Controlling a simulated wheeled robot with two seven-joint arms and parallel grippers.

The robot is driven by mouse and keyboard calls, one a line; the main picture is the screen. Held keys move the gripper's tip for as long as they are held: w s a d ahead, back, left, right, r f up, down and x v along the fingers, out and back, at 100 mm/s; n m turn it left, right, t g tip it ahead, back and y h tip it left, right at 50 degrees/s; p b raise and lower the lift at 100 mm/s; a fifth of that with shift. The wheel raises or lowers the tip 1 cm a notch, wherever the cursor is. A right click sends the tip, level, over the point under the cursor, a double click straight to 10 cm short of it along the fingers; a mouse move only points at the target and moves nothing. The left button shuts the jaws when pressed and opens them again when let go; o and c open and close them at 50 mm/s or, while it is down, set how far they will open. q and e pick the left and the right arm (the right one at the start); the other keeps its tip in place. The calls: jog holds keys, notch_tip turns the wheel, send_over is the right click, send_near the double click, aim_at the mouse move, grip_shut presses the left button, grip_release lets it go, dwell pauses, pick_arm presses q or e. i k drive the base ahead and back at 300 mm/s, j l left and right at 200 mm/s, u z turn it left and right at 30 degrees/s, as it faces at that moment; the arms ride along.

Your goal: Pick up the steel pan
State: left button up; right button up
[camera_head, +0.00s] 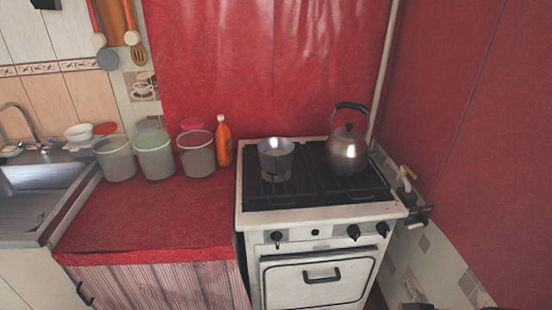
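The steel pan (276,158) is a small grey metal vessel with flared sides. It stands upright on the left part of the white stove's dark hob (314,196). I see no gripper touching it. My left gripper is not in view. Small dark shapes at the bottom right edge may be part of my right gripper, but too little shows to tell its state.
A steel kettle (347,152) with a black handle stands right of the pan. An orange bottle (223,142) and several pale buckets (155,156) stand to the left. The front of the red counter (150,218) is clear. A gas pipe and valve (407,181) are right of the stove.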

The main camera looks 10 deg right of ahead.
aim_at(276, 154)
jog(key=i+l, duration=1)
